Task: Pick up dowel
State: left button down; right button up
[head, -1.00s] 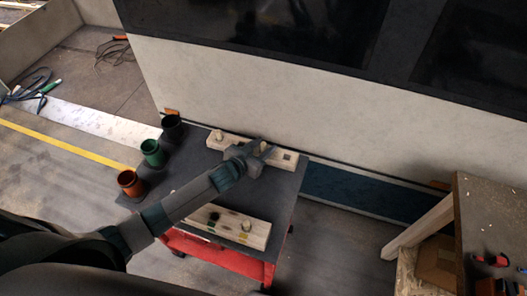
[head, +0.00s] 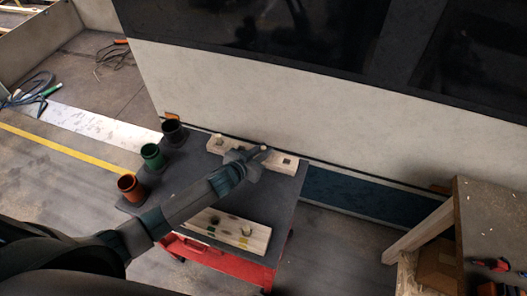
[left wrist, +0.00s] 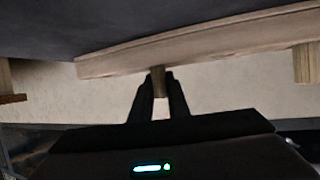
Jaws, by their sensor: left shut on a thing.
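My left gripper (head: 262,151) is at the back wooden board (head: 225,149) on the dark cart top. In the left wrist view my left gripper (left wrist: 160,84) has its two fingers shut on a short wooden dowel (left wrist: 158,80), one on each side. The dowel's far end meets the board's edge in that view; I cannot tell whether it is still seated in a hole. Another dowel (head: 219,141) stands at the left end of the back board, and one shows at the right in the wrist view (left wrist: 304,64). My right gripper is not in view.
A second wooden board (head: 262,240) with dark holes and a pale peg (head: 246,231) lies nearer on the cart (head: 285,220). Black (head: 173,131), green (head: 152,155) and orange (head: 130,187) cups line its left edge. A pale wall panel (head: 330,130) rises close behind.

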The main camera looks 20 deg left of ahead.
aim_at(265, 148)
pick_arm(q)
jog(key=shift+r, duration=0.5)
jog(key=r, duration=0.1)
jog(key=r+b, duration=0.1)
jog(key=r, duration=0.1)
jog(key=shift+d, duration=0.35)
jog(key=d+r+b, duration=0.3)
jog(key=d+r, duration=0.4)
jog(key=d, duration=0.4)
jog(key=shift+s, duration=0.25)
jog(key=shift+s+f, duration=0.1)
